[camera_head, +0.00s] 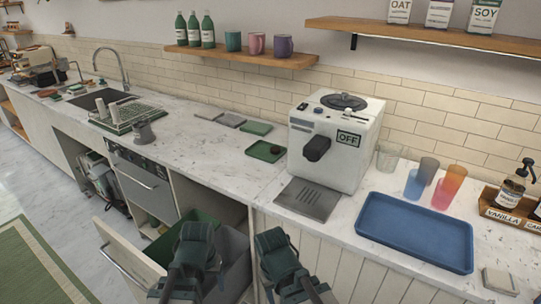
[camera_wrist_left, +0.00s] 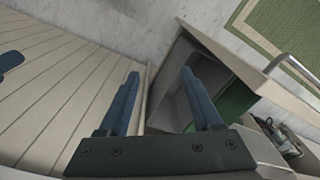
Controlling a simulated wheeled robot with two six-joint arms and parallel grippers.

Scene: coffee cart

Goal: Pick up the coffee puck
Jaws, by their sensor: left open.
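The coffee puck looks to be the small dark round thing (camera_head: 275,149) on a green tray (camera_head: 258,154), left of the coffee machine (camera_head: 343,130) on the counter. My left gripper (camera_head: 197,232) is low in front of the counter, over the open drawer, well apart from the puck. In the left wrist view its two blue fingers (camera_wrist_left: 161,75) are spread with nothing between them. My right gripper (camera_head: 272,240) is beside it to the right; its fingers cannot be made out. The puck does not show in the left wrist view.
An open drawer (camera_head: 128,264) with green and grey bins juts out below the counter. A blue tray (camera_head: 415,255), cups (camera_head: 447,187) and a bottle rack (camera_head: 502,212) are at the right. A metal pitcher (camera_head: 144,132) stands left.

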